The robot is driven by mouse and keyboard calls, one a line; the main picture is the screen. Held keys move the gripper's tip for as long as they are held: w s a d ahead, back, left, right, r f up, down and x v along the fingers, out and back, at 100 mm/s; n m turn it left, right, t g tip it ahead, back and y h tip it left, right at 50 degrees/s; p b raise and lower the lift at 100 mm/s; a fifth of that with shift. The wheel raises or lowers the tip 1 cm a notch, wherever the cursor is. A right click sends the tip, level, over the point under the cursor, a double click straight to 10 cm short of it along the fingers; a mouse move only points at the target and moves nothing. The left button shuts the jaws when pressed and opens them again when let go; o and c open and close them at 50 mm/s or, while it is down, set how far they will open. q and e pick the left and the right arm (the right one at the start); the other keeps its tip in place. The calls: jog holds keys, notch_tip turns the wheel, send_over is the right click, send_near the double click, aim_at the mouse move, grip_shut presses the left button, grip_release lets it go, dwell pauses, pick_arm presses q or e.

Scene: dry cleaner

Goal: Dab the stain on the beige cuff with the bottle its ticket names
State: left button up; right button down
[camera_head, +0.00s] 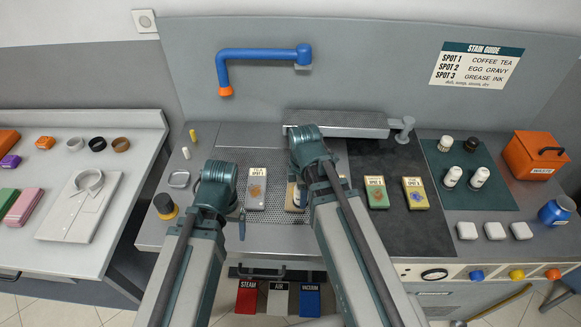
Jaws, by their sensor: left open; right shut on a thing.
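A beige cuff (291,206) lies on the perforated board, mostly hidden behind my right arm; its stain and ticket cannot be read. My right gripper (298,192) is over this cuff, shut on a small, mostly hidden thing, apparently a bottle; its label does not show. My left gripper (242,225) is open and empty, pointing down just below the grey cuff (256,190). White bottles (452,177) (479,177) stand on the dark green mat (497,196). The stain guide (476,66) lists Spot 1 coffee tea, Spot 2 egg gravy, Spot 3 grease ink.
White pads (494,231), an orange waste bin (533,154) and a blue jar (556,210) stand at the right. A folded shirt (80,205) lies on the left table.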

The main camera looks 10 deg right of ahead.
jog(key=w+r+p, duration=0.2)
jog(key=w+r, duration=0.1)
jog(key=w, duration=0.4)
pick_arm(q)
notch_tip(320, 180, down, 3)
jog(key=b, duration=0.6)
jog(key=shift+f, duration=0.15)
pick_arm(e)
jog(key=f, duration=0.6)
jog(key=shift+w+d+f, duration=0.1)
jog(key=shift+d+f, duration=0.1)
pick_arm(q)
jog(key=shift+f+b, duration=0.5)
jog(key=shift+b, duration=0.1)
pick_arm(e)
jog(key=shift+f, duration=0.5)
dwell(0.4)
pick_arm(q)
jog(key=shift+r, duration=0.1)
pick_arm(e)
jog(key=shift+r, duration=0.15)
pick_arm(q)
notch_tip(320, 180, up, 7)
jog(key=p, duration=0.7)
pick_arm(e)
notch_tip(320, 180, up, 7)
pick_arm(q)
jog(key=shift+f, duration=0.2)
pick_arm(e)
jog(key=shift+f, duration=0.2)
